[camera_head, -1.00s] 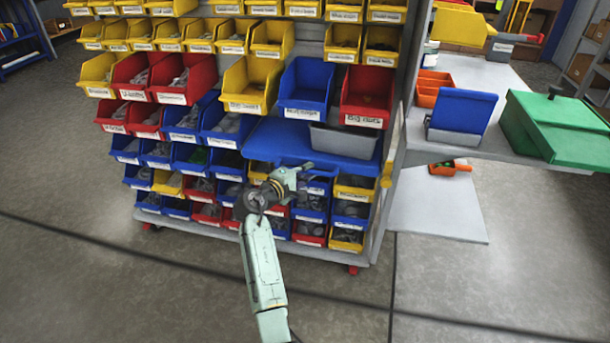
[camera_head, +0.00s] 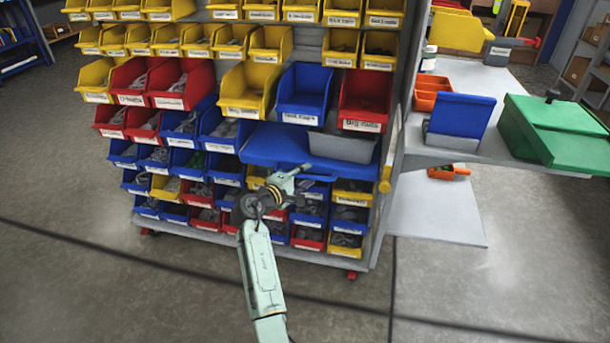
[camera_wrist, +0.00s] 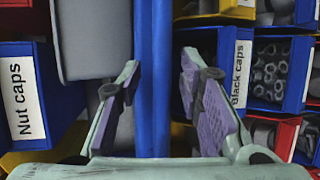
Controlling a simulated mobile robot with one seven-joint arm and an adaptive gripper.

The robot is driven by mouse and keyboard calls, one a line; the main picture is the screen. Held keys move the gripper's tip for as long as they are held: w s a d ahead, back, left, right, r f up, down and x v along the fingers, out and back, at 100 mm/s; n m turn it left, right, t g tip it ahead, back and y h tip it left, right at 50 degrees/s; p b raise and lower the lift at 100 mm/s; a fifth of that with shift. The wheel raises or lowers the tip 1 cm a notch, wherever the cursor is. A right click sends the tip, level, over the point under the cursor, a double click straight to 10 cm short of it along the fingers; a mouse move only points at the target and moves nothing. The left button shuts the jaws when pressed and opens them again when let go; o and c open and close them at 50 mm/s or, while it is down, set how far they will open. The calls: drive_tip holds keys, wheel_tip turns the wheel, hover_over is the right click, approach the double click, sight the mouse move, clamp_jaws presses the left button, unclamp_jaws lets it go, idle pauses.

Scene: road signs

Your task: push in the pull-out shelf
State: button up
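The pull-out shelf (camera_head: 265,150) is a flat blue board sticking out from the bin rack at mid height. A grey bin (camera_head: 343,147) sits on its right part. My gripper (camera_head: 304,177) is at the shelf's front edge in the head view. In the wrist view the shelf shows as an upright blue band (camera_wrist: 153,40) between the spread fingers of my gripper (camera_wrist: 158,75). The fingers look open, with gaps on both sides of the band. Whether the palm touches the shelf's edge is hidden.
Blue, red and yellow bins (camera_head: 245,90) fill the rack above and below the shelf. To the right stands a grey worktable (camera_head: 480,146) with a green box (camera_head: 560,130). The floor (camera_head: 130,270) in front of the rack is clear.

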drive_tip(key=v, duration=1.1)
drive_tip(key=shift+s+a, duration=0.15)
drive_tip(key=shift+s, duration=0.05)
